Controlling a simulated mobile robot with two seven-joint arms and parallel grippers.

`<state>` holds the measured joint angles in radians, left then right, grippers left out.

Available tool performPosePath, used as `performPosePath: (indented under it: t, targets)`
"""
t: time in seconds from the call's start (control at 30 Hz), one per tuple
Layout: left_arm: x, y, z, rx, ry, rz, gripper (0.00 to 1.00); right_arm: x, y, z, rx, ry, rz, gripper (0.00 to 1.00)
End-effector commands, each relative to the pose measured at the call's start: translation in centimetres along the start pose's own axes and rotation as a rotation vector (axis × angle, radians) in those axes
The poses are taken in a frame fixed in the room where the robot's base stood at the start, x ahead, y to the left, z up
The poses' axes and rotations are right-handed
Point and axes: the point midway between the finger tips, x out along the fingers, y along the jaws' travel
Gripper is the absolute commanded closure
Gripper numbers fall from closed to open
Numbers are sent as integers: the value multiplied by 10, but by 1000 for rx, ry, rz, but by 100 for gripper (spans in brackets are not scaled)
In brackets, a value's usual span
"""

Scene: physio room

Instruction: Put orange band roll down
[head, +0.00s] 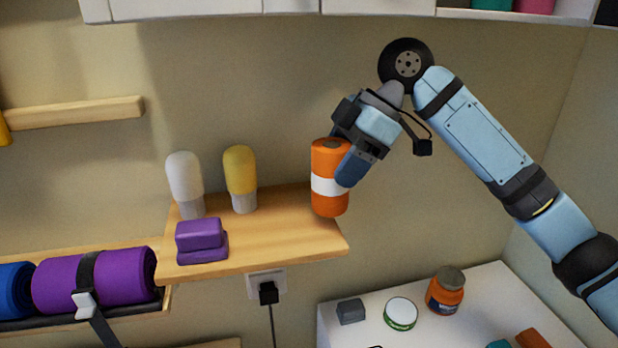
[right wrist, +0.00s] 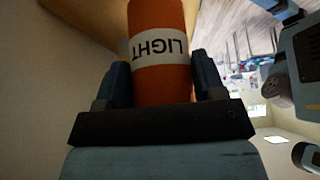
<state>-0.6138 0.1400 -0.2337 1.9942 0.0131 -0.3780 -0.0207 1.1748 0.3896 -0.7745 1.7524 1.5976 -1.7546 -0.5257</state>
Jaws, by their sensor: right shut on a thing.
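The orange band roll (head: 329,152) stands upright at the right end of the wooden shelf (head: 270,245). It has a white label, which reads LIGHT upside down in the right wrist view (right wrist: 161,80). My right gripper (head: 345,165) reaches in from the right and is shut on the roll, with one finger on each side of it in the right wrist view (right wrist: 163,85). The roll's bottom is at the shelf's surface; I cannot tell whether it touches. My left gripper is not in view.
A white bottle (head: 184,180), a yellow bottle (head: 240,172) and purple blocks (head: 201,240) stand on the shelf's left part. The shelf's middle is clear. Below right, a white surface (head: 365,333) holds a jar (head: 445,291) and a round tin (head: 400,313).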

Motion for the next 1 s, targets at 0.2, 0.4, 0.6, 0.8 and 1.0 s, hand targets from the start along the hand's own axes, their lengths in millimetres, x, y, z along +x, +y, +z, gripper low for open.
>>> performPosePath:
  t: [0.2, 0.4, 0.6, 0.8, 1.0]
  targets:
    - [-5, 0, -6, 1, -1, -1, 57, 20, 0, -35, -2, 2, -1, 70]
    - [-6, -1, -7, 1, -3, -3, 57, 30, 0, -37, 2, 1, 0, 70]
    - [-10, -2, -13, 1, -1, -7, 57, 51, 0, -22, 2, 1, -1, 70]
    - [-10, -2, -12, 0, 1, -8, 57, 54, 0, -20, 0, 1, 1, 70]
    - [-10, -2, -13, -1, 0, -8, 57, 56, 0, -19, 0, 0, 0, 25]
